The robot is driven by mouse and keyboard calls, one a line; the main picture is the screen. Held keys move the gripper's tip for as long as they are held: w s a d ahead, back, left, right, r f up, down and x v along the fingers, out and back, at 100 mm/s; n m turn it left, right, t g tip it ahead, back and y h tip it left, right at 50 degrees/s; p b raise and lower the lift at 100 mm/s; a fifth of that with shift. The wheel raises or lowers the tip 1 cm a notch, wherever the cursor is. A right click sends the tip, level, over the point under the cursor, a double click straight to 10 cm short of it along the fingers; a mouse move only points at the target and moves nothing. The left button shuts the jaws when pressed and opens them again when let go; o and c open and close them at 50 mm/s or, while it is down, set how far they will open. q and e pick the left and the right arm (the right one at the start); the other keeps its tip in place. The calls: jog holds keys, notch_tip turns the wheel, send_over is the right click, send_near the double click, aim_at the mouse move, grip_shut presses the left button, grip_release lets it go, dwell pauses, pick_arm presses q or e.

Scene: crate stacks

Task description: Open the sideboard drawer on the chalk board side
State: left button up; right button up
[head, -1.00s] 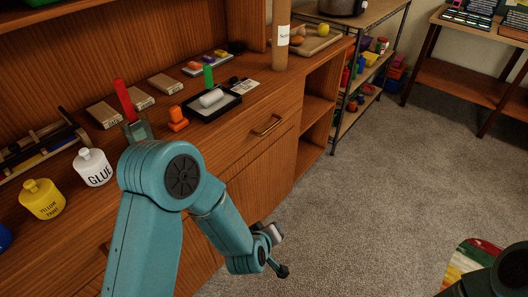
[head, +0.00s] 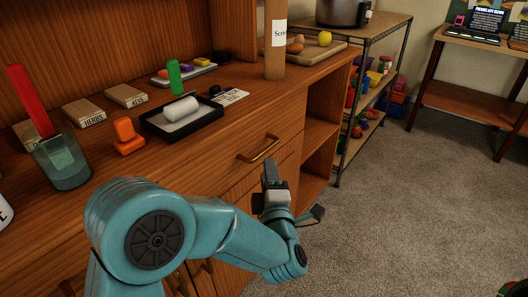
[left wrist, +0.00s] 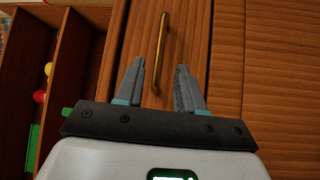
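The wooden sideboard (head: 222,170) runs along the left in the head view. Its drawer with a brass bar handle (head: 258,149) is at the right end of the front and looks closed. My left gripper (head: 271,173) is just in front of and below that handle. In the left wrist view the fingers (left wrist: 160,72) are open and empty. The near end of the handle (left wrist: 163,45) lines up between them, but I cannot tell whether they reach around it. No chalk board can be made out clearly. My right gripper is not seen.
On the sideboard top are a black tray (head: 151,124) with a white roll, an orange stamp-like object (head: 128,137) and a glass cup (head: 62,163) with a red stick. Open shelves (head: 318,145) adjoin the drawer. Carpet (head: 400,220) is clear to the right.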

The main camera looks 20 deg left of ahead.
aim_at(264, 151)
pick_arm(q)
jog(key=x, duration=0.8)
jog(key=shift+b, duration=0.3)
grip_shut()
